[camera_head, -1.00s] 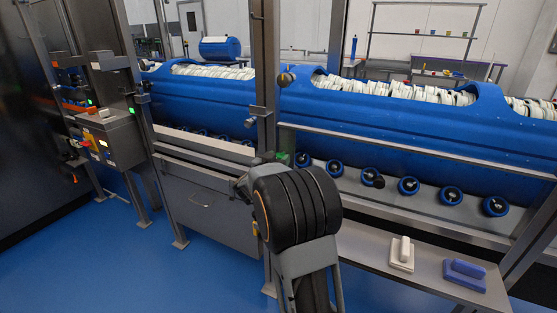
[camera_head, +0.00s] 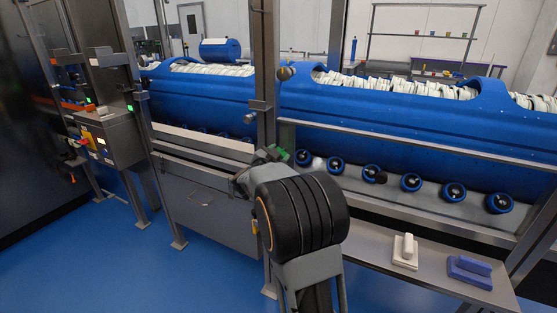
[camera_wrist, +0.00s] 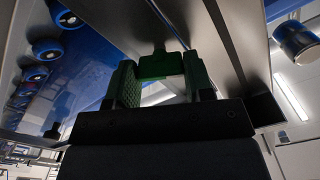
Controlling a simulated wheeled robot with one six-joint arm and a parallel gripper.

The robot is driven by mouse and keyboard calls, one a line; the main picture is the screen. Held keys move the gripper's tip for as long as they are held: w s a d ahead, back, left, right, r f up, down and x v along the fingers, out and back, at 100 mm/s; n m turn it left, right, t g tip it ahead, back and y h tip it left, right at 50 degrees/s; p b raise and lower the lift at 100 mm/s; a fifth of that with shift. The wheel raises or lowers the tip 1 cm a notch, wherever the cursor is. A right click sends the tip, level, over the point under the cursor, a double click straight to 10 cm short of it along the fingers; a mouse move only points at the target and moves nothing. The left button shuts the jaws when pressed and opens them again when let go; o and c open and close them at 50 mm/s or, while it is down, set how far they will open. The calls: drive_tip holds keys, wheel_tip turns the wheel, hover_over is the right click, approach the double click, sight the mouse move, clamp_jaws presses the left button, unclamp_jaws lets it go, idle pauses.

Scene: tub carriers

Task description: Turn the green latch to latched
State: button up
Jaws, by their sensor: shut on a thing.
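The green latch (camera_wrist: 158,65) shows in the wrist view on the underside or face of a grey metal rail. My gripper (camera_wrist: 160,82) is shut on it, with one green finger on each side. In the head view the gripper end (camera_head: 273,154) is at the steel post, left of the row of blue rollers. The latch itself is mostly hidden there behind my arm, and I cannot tell its turn angle.
A long blue tub carrier (camera_head: 400,125) full of pale items lies behind the rail. Several blue rollers (camera_head: 411,182) line its foot. A shelf (camera_head: 372,240) at right holds a white handled block (camera_head: 405,250) and a blue one (camera_head: 469,271). A steel post (camera_head: 263,70) stands close by.

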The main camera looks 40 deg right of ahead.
drive_tip(key=m+b, duration=0.8)
drive_tip(key=m, duration=0.4)
drive_tip(key=shift+m, duration=0.3)
idle(0.4)
drive_tip(key=o, duration=0.9)
drive_tip(key=p+v, duration=0.2)
drive_tip(key=v, duration=1.1)
drive_tip(key=shift+s+a, duration=0.15)
drive_tip(key=shift+a, duration=0.2)
